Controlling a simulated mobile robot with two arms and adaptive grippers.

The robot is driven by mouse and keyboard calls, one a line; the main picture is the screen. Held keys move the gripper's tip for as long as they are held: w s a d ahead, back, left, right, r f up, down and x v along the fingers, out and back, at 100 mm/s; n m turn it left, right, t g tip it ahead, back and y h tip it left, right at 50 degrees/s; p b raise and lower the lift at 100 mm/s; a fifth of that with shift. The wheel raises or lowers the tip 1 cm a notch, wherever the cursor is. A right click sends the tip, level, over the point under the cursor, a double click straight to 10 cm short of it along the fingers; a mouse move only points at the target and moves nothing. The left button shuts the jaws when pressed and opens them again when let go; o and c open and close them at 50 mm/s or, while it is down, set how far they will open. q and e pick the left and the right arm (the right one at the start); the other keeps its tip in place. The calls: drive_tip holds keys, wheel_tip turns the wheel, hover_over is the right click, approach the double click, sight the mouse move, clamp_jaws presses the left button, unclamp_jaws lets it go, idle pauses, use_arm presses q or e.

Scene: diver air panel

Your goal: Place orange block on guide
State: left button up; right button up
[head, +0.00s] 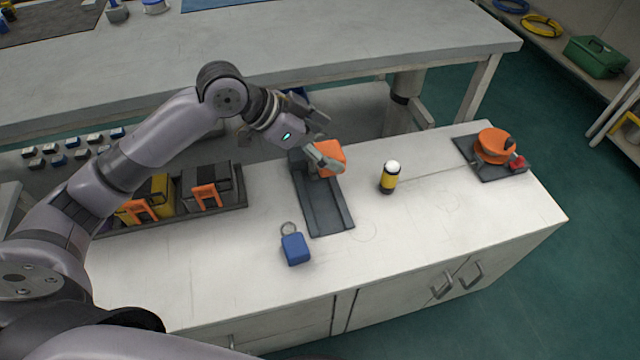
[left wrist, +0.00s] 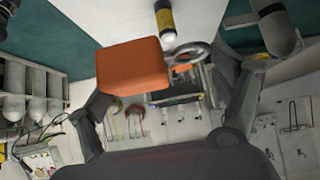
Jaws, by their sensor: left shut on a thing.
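The orange block (head: 331,153) is held in my left gripper (head: 322,162) at the far end of the dark grey guide (head: 325,205). The guide is a long channel with raised side rails, lying on the white counter. The fingers hide part of the block and of the guide's far end. I cannot tell whether the block touches the guide or hangs just above it. In the left wrist view the block (left wrist: 132,66) shows large, by the left finger. My right gripper is not in view.
A yellow and black cylinder (head: 389,177) stands right of the guide. A blue tag with a ring (head: 295,248) lies in front. A dark tray (head: 240,205) with orange-handled units is at left. An orange reel (head: 495,145) sits at the far right.

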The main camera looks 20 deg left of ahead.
use_arm(q)
wheel_tip(320, 180, down, 14)
drive_tip(key=b, duration=0.3)
drive_tip(key=shift+w+d+r, duration=0.1)
drive_tip(key=shift+r, duration=0.05)
drive_tip(key=shift+f+b, duration=0.4)
drive_tip(key=shift+f, duration=2)
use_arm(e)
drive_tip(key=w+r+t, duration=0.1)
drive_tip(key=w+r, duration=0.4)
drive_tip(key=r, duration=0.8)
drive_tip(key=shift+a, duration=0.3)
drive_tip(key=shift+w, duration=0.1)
use_arm(q)
drive_tip(key=o, duration=1.8)
drive_tip(key=shift+f, duration=0.25)
drive_tip(key=shift+r, duration=0.2)
drive_tip(key=p+v, duration=0.1)
drive_tip(key=v, duration=1.1)
drive_tip(key=shift+p, duration=0.4)
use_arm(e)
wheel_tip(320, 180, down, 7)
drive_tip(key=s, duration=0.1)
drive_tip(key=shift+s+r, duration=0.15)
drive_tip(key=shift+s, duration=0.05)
use_arm(q)
drive_tip(key=shift+f, duration=0.1)
